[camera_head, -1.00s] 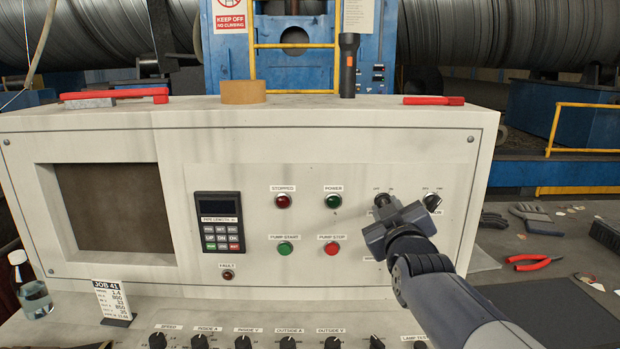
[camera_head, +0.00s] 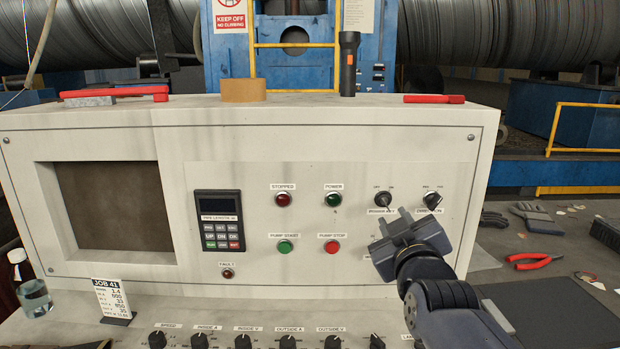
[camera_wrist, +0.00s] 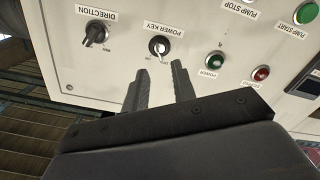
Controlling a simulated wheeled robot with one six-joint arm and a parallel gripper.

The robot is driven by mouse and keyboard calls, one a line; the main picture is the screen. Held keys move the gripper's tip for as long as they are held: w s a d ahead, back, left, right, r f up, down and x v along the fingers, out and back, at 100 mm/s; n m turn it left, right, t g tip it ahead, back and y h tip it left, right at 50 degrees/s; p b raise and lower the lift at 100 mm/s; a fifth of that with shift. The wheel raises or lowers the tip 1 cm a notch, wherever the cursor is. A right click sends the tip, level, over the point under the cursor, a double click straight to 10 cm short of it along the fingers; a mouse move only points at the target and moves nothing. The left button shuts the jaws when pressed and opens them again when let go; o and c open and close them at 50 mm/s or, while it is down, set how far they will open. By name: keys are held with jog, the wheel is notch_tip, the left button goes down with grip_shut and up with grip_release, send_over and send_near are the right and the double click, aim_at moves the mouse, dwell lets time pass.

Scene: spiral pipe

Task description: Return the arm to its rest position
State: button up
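My gripper (camera_head: 390,232) is in front of the right part of the white control panel (camera_head: 300,260), below the power key switch (camera_head: 383,199). In the wrist view my gripper (camera_wrist: 157,78) shows two dark fingers with a gap between them and nothing held. The power key switch (camera_wrist: 158,46) lies just beyond the fingertips there, apart from them. The direction knob (camera_head: 432,200) is to the right of the power key in the head view. It also shows in the wrist view (camera_wrist: 96,33). My arm enters from the bottom right of the head view.
The pump stop button (camera_head: 332,247) is left of my gripper, and the row of knobs (camera_head: 290,342) runs along the lower ledge. Red pliers (camera_head: 531,262) and gloves (camera_head: 537,219) lie on the right-hand surface. A flashlight (camera_head: 348,65) stands on the panel top.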

send_near(385, 198)
jog(key=w+m+p, duration=0.6)
jog(key=shift+w, duration=0.25)
jog(key=m+p, duration=0.6)
jog(key=shift+p, duration=0.4)
jog(key=shift+s+f+b, duration=0.15)
jog(key=shift+s+b, duration=0.25)
jog(key=shift+s, duration=0.75)
jog(key=shift+s+f+b, duration=0.1)
jog(key=shift+s+b, duration=0.25)
jog(key=shift+s, duration=0.75)
jog(key=shift+r, duration=0.1)
